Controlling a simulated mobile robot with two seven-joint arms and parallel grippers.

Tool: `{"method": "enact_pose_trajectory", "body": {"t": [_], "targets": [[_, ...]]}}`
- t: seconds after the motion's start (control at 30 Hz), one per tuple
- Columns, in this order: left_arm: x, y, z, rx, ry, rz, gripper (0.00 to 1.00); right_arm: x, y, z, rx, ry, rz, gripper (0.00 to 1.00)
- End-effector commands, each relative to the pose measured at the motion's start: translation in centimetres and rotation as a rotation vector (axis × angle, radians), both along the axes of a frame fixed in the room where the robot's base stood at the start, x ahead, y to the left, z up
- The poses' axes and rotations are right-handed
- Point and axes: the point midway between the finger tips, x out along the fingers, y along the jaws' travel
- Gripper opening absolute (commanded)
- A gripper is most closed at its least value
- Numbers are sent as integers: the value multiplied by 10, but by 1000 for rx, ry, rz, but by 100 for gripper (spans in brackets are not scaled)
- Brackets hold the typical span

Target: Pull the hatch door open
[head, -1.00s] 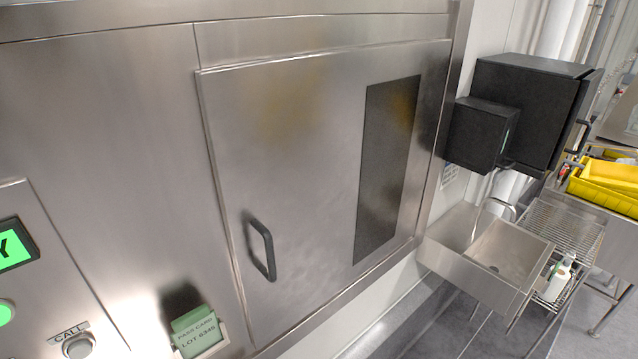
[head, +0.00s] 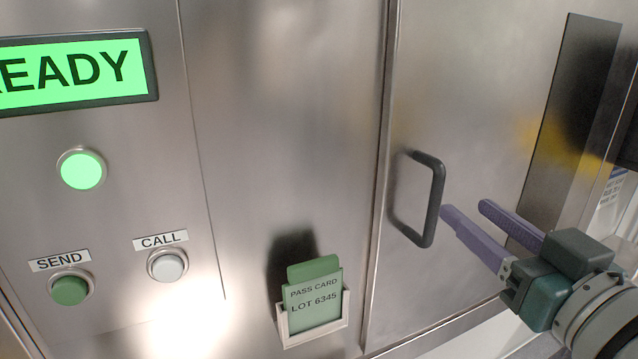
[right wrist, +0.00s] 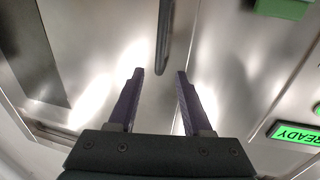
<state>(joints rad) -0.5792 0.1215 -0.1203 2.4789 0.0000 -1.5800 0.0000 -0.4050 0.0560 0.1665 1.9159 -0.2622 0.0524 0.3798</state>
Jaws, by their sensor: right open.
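The hatch door (head: 480,130) is a steel panel, shut flush in the steel wall, with a dark window (head: 570,110) on its right. Its dark D-shaped handle (head: 436,205) stands upright near the door's left edge. My right gripper (head: 465,208) is open just right of the handle, its purple fingers pointing at it. In the right wrist view the handle (right wrist: 165,40) lies ahead of the fingertips, in line with the gap between them (right wrist: 160,73). Nothing is between the fingers. My left gripper is not in view.
Left of the door are a green READY display (head: 75,72), a lit green lamp (head: 81,170), a SEND button (head: 70,288) and a CALL button (head: 167,265). A green pass card (head: 315,300) sits in a white holder (head: 284,328) below left of the handle.

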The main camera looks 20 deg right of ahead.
Motion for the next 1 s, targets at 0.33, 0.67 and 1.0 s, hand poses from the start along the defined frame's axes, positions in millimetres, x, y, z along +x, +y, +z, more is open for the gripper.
{"method": "enact_pose_trajectory", "body": {"t": [0.33, 0.67, 1.0], "targets": [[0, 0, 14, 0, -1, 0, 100, 61, -7, 3, -1, 0, 0, 50], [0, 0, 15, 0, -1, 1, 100, 83, -10, 1, -2, 1, 1, 50], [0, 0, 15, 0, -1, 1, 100, 83, -10, 1, -2, 2, 0, 35]]}}
